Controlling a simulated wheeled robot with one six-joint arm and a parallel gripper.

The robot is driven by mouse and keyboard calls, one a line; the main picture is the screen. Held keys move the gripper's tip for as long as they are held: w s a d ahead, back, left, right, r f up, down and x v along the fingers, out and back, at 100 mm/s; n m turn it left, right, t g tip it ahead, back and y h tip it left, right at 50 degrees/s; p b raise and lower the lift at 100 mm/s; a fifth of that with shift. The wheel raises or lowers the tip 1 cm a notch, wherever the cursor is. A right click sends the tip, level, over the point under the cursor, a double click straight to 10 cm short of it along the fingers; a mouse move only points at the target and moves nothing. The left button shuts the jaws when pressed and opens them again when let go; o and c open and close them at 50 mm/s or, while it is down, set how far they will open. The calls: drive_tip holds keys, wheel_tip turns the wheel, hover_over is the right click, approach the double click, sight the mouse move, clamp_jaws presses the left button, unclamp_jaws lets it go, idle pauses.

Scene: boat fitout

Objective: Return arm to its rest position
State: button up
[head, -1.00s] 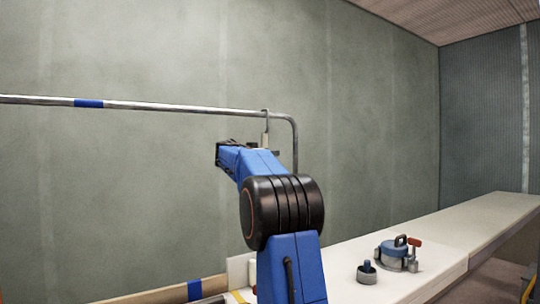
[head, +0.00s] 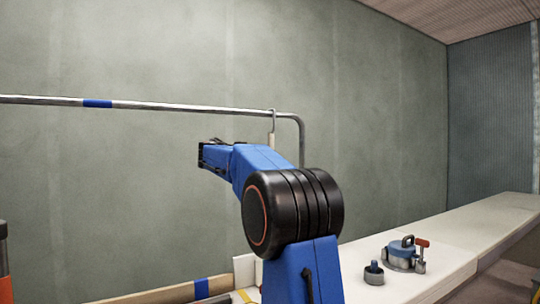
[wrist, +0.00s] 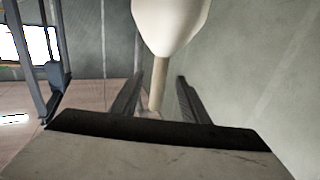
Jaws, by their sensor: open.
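My blue arm rises in front of the wall in the head view, bent at its black joint. Its far end points left and stays below the metal rail (head: 190,108). My gripper (wrist: 160,97) shows in the wrist view with its two dark fingers apart. A white rounded object (wrist: 172,22) is above and beyond the fingers, with a thin tan post (wrist: 157,85) below it, seen through the gap. I see no contact between the fingers and either one. The fingertips cannot be made out in the head view.
A hook (head: 272,122) hangs on the rail near its right bend, with a pale piece below it, partly behind my arm. A long white bench (head: 455,245) runs right, carrying a blue-and-grey fitting (head: 402,254) and a small grey cup-like part (head: 374,273). An orange-and-black post (head: 4,265) stands at the left edge.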

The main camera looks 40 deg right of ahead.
drive_tip(key=s+a, duration=0.1)
drive_tip(key=a, duration=0.6)
drive_tip(key=shift+a, duration=0.15)
drive_tip(key=shift+s, duration=0.1)
drive_tip(key=s+a+f+n+y, duration=0.5)
drive_tip(key=s+a+f+y, duration=0.1)
drive_tip(key=s+a+f, duration=0.5)
drive_tip(key=s+a+f+n+t+y, duration=0.1)
drive_tip(key=s+a+f+n+y, duration=0.4)
drive_tip(key=s+a+f, duration=0.7)
drive_tip(key=s+a+f+n+t+y, duration=0.1)
drive_tip(key=s+a+f+n+y, duration=0.5)
drive_tip(key=s+a+f, duration=0.6)
drive_tip(key=s+f, duration=0.4)
drive_tip(key=f, duration=0.7)
drive_tip(key=shift+f+y, duration=0.25)
drive_tip(key=shift+y, duration=0.15)
